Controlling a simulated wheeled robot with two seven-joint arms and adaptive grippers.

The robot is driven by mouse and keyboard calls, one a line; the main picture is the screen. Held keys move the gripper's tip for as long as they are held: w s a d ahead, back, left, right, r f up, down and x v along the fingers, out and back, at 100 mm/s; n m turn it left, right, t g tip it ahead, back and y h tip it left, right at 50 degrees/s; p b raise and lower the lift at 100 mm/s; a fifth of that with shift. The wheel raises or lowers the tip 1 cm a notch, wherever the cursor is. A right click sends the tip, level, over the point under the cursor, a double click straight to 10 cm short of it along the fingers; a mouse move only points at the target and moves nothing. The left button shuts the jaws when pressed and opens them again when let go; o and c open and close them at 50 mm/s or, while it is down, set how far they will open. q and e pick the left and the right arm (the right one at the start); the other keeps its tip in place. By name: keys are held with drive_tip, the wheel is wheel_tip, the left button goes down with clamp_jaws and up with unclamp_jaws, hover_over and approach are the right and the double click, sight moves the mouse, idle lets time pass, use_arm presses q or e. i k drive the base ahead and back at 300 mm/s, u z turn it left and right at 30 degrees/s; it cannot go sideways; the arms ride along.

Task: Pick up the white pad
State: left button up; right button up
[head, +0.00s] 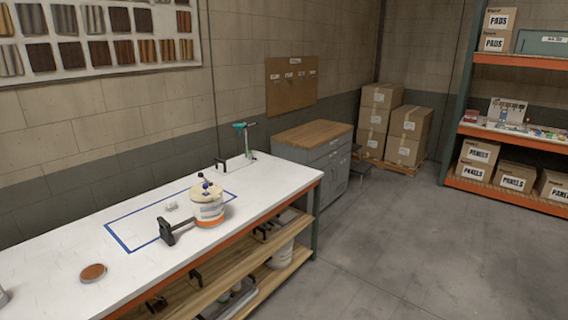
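A small whitish block (171,206), which looks like the white pad, lies on the white workbench (65,240) inside a blue-taped rectangle (128,215). It is too small to make out in detail. A white tub (208,207) with an orange and blue label stands to its right, with small dark and blue parts on top. Neither of my grippers shows in the head view.
A brown disc (93,272) lies front left. Another black clamp (221,164) and a teal-topped stand (246,140) are at the back. Open floor (430,250) lies right.

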sight(172, 204)
drive_tip(key=z, duration=0.05)
drive_tip(key=i, duration=1.8)
drive_tip(key=u, duration=0.7)
drive_tip(key=i, duration=0.95)
drive_tip(key=u, duration=0.8)
